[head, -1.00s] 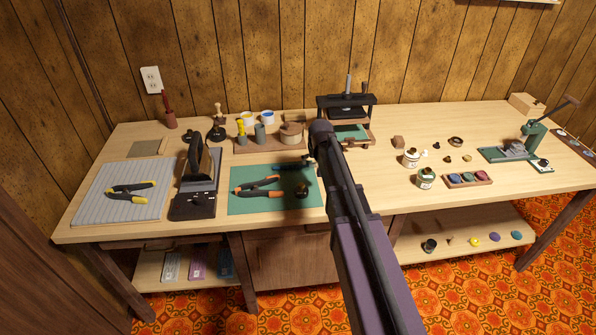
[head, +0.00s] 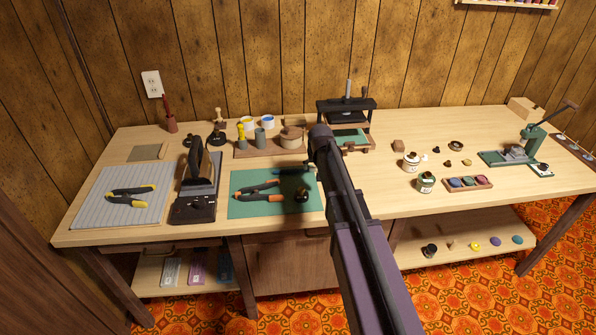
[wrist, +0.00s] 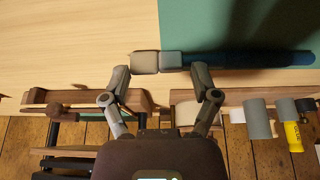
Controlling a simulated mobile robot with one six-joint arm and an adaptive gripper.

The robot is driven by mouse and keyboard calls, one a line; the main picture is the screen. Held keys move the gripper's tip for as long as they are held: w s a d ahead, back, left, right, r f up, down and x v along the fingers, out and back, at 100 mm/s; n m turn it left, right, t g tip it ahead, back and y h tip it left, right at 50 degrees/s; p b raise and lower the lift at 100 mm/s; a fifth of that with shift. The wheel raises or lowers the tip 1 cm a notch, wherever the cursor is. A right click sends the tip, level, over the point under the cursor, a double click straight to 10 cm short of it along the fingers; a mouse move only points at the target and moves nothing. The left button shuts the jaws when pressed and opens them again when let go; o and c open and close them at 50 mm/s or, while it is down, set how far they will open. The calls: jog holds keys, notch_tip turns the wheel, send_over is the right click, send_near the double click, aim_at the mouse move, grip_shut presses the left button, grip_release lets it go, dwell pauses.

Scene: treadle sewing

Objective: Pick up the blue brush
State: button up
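The blue brush (wrist: 250,59) lies along the edge of the green mat in the wrist view, with its dark blue handle to the right and its pale end to the left, off the mat. In the head view, its dark handle (head: 293,170) shows at the mat's back edge, and my arm covers the other end. My gripper (wrist: 160,76) is open, its two fingers apart near the pale end. The right finger overlaps the brush near where the handle begins; I cannot tell whether they touch. In the head view my arm hides most of the gripper.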

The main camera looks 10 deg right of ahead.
jog(key=shift+d+f, duration=0.1)
jog(key=shift+d, duration=0.15)
jog(key=shift+c, duration=0.5)
jog(key=shift+w+r+p, duration=0.1)
jog(key=shift+r+p, duration=0.25)
jog(key=c, duration=0.4)
jog(key=shift+w+r, duration=0.1)
notch_tip(320, 180, up, 9)
jog(key=p, duration=0.9)
jog(key=shift+a, duration=0.1)
